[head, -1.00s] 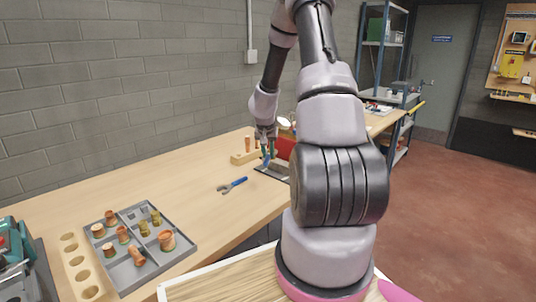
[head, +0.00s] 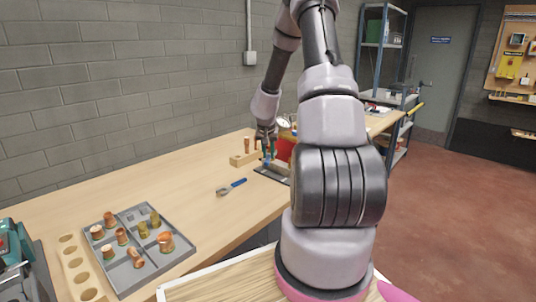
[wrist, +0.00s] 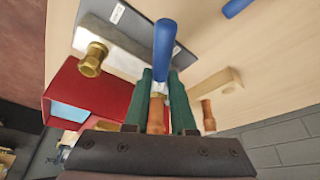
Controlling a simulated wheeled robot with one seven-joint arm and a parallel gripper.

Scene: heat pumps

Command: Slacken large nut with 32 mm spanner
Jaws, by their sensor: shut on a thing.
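My gripper (wrist: 161,76) has green fingers and is shut on a blue-handled tool (wrist: 164,40). The blue handle points away from the palm, with a bare metal part between the fingers. Its jaw and size are hidden. In the head view my gripper (head: 267,153) is low over a grey plate (head: 271,174) at the far part of the bench. A brass hex nut on a fitting (wrist: 92,58) shows at the plate's edge, left of the fingers and apart from them. A second blue-handled spanner (head: 231,187) lies on the bench.
A wooden block (head: 240,160) with copper pieces stands beside the gripper. A red box (wrist: 85,100) is close on the other side. A grey tray (head: 182,252) of fittings and a holed wooden rack (head: 78,276) are nearer. The bench between is mostly clear.

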